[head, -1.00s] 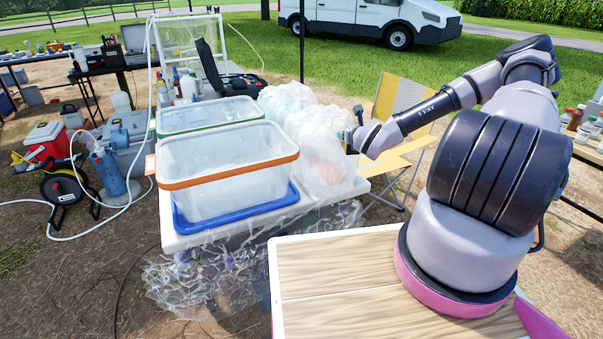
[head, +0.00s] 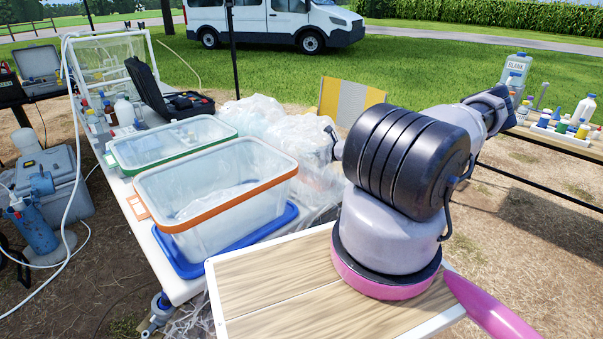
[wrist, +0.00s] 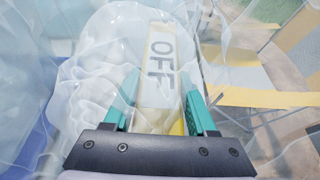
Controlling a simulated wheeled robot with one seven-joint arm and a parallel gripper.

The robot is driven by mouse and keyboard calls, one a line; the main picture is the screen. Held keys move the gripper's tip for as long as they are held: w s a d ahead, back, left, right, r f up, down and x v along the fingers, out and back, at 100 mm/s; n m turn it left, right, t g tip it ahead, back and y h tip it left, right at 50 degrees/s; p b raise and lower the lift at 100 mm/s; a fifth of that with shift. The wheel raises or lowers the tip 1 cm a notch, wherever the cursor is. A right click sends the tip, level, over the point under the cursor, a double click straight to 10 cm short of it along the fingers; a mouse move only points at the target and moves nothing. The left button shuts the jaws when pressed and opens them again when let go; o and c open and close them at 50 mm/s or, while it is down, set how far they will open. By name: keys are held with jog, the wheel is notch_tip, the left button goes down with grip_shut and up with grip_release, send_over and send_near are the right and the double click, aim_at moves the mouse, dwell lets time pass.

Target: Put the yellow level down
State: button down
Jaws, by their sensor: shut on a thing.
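In the wrist view, my gripper (wrist: 163,92) has its two teal fingers on either side of a pale, yellow-edged piece marked "OFF" (wrist: 160,62). It is shut on this piece, which I take to be the yellow level. Clear crumpled plastic surrounds the fingers and the piece, and I cannot tell whether the piece touches anything below. In the head view my arm's thick dark joint hides the gripper and the level.
Clear plastic bags (head: 262,118) lie on the white table beside an orange-rimmed bin (head: 215,190) on a blue lid (head: 190,262). A green-rimmed bin (head: 170,143) stands behind. A yellow-and-grey chair (head: 350,98) stands beyond the table. Bottles crowd a right-hand table (head: 560,140).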

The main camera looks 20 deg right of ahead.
aim_at(310, 178)
notch_tip(310, 178, down, 8)
jog(key=shift+f, duration=0.1)
dwell(0.4)
jog(key=shift+c, duration=1)
grip_release()
jog(key=shift+f, duration=0.1)
